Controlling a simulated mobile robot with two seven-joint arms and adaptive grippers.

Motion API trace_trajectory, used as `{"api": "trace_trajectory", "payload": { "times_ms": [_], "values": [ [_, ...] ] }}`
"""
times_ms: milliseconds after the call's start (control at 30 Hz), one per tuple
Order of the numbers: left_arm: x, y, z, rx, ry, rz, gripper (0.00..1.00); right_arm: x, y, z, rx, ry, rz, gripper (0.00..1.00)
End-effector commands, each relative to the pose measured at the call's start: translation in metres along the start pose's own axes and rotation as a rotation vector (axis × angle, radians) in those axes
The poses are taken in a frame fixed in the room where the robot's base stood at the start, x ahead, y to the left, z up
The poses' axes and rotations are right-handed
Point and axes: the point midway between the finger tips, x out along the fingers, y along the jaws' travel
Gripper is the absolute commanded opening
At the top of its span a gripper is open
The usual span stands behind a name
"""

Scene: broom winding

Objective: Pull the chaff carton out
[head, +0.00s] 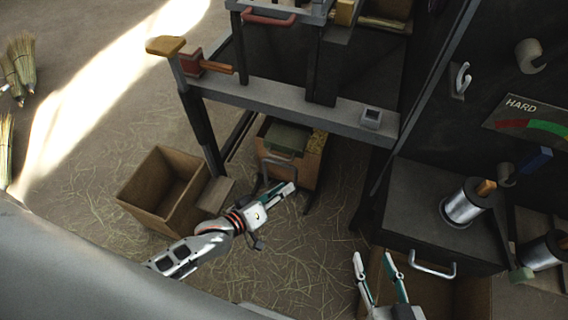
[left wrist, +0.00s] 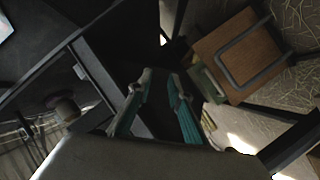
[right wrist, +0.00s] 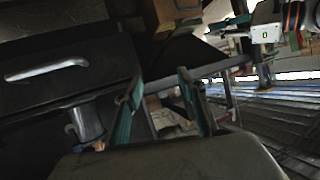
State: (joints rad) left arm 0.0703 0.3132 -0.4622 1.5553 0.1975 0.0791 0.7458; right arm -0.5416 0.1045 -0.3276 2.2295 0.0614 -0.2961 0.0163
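The chaff carton (head: 311,166) is a brown box with straw-coloured chaff inside, standing on the floor under the machine's frame. A grey bar handle (head: 277,164) is on its front. In the left wrist view the carton's brown front (left wrist: 236,48) and handle show at the upper right, apart from the fingers. My left gripper (head: 288,190) is just in front of the carton, near the handle. Its fingers (left wrist: 160,88) are open and hold nothing. My right gripper (head: 374,258) is open and empty at the lower right, away from the carton; its fingers also show in the right wrist view (right wrist: 160,85).
An open, empty brown carton (head: 160,190) stands to the left on the straw-littered floor. The machine's grey beam (head: 290,110) and dark leg (head: 203,135) stand over and beside the chaff carton. A dark cabinet (head: 430,205) with a silver handle is at the right.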

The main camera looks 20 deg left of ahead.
Motion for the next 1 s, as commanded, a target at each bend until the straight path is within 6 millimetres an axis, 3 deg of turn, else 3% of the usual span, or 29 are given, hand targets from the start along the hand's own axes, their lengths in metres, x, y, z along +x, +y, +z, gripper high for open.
{"api": "trace_trajectory", "payload": {
  "times_ms": [33, 67, 367, 500, 700, 1000],
  "values": [
    [0.013, -0.031, 0.022, -0.075, -0.018, -0.006, 0.19, 0.003, -0.005, 0.024, 0.033, -0.026, -0.009, 0.40],
    [0.021, -0.040, 0.024, -0.120, -0.018, 0.000, 0.19, 0.004, -0.007, 0.027, 0.047, -0.025, -0.013, 0.40],
    [0.086, -0.147, 0.035, -0.546, -0.002, 0.027, 0.19, 0.011, -0.022, 0.052, 0.198, -0.033, -0.039, 0.40],
    [0.107, -0.191, 0.027, -0.711, 0.018, 0.037, 0.19, 0.014, -0.024, 0.057, 0.257, -0.030, -0.042, 0.40],
    [0.124, -0.220, 0.006, -0.839, 0.046, 0.060, 0.19, 0.017, -0.024, 0.052, 0.301, -0.014, -0.044, 0.40],
    [0.151, -0.221, -0.004, -0.861, 0.054, 0.071, 0.19, 0.018, -0.032, 0.051, 0.384, -0.001, -0.050, 0.40]
  ]
}}
